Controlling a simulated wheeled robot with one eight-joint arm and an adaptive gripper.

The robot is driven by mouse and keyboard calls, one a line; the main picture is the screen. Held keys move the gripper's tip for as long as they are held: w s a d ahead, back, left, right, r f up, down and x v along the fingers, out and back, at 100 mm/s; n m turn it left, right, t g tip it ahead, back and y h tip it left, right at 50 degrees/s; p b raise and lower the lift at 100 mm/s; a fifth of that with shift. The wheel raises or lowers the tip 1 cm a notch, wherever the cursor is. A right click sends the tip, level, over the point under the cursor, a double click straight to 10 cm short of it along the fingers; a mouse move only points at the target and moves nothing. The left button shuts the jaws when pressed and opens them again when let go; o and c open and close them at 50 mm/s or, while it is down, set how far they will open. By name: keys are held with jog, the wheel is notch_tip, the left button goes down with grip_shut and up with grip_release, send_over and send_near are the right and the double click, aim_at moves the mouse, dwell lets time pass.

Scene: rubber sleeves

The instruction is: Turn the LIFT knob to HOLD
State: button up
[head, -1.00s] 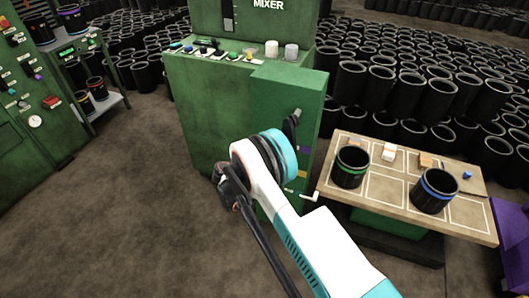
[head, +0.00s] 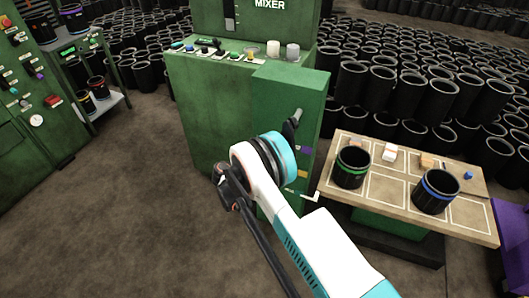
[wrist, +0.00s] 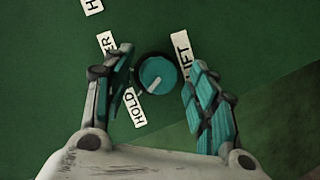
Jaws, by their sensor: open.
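The LIFT knob (wrist: 157,75) is a round dark knob with a teal cap on a green panel in the wrist view. Its white mark points to the lower left, toward the HOLD label (wrist: 134,108). The LIFT label (wrist: 181,55) is to the knob's upper right, partly behind a finger. Another label ending in "ER" (wrist: 106,43) is at the upper left. My gripper (wrist: 156,59) is open, with one teal-padded finger on each side of the knob. A gap shows on both sides. In the head view I cannot make out the knob.
The green mixer (head: 215,115) stands ahead of my arm. A table (head: 400,207) with two black sleeves, one green-banded (head: 351,167) and one blue-banded (head: 435,191), is on the right. Many black sleeves fill the back. A green control cabinet (head: 25,90) is at left; the floor between is clear.

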jog(key=v, duration=1.2)
dwell(0.3)
